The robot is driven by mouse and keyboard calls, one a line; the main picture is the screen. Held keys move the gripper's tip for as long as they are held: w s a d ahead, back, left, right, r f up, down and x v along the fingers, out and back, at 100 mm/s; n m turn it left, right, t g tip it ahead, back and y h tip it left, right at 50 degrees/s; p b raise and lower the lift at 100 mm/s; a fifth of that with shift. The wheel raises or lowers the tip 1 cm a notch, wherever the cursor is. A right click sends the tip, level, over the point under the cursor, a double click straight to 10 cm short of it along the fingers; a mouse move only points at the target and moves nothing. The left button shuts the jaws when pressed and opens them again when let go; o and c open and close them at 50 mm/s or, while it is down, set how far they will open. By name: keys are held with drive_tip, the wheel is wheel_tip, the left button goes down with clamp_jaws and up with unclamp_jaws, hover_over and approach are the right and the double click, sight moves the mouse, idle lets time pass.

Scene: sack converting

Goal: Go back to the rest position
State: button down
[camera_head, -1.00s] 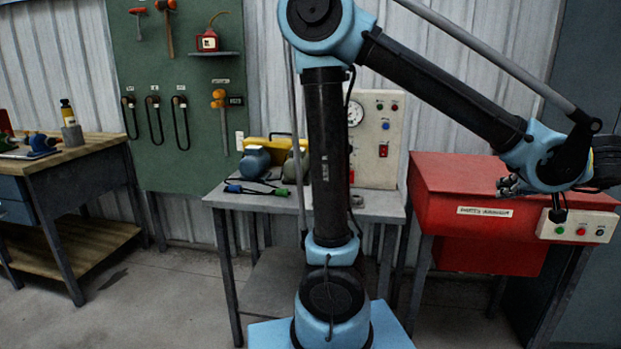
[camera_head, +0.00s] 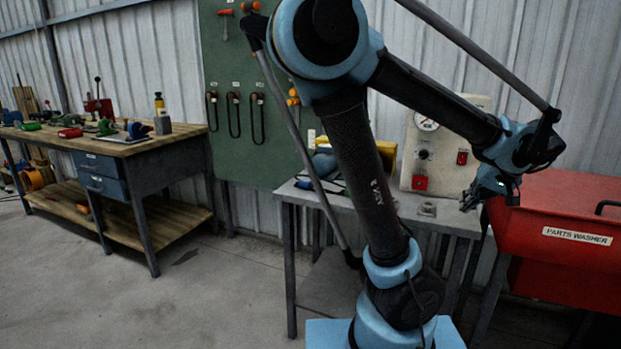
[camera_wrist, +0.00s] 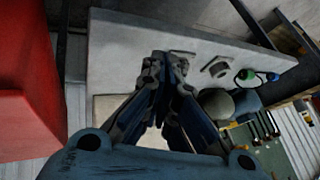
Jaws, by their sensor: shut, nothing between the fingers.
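My gripper (camera_head: 472,200) is at the end of my raised arm in the head view, above the right end of the grey test bench (camera_head: 457,221) and just left of the red parts washer (camera_head: 575,215). In the wrist view my gripper (camera_wrist: 166,62) points at the pale bench top (camera_wrist: 115,38), with its fingertips together and nothing between them. The red washer (camera_wrist: 25,100) fills the left edge of that view.
A pale gauge panel (camera_head: 433,150) stands on the bench, partly behind my arm. A wooden workbench (camera_head: 150,145) with tools is at the left. The floor (camera_head: 225,270) between the benches is clear.

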drive_tip(key=w+a+f+n+g, duration=0.1)
drive_tip(key=a+f+g, duration=0.3)
drive_tip(key=a, duration=1)
drive_tip(key=s+a+f+n+h, duration=0.2)
drive_tip(key=s+a+f, duration=0.3)
drive_tip(key=a+f, duration=0.4)
drive_tip(key=shift+s+a+f+h, duration=0.3)
drive_tip(key=shift+s+a, duration=0.1)
drive_tip(key=shift+a, duration=0.55)
drive_tip(key=shift+d, duration=0.1)
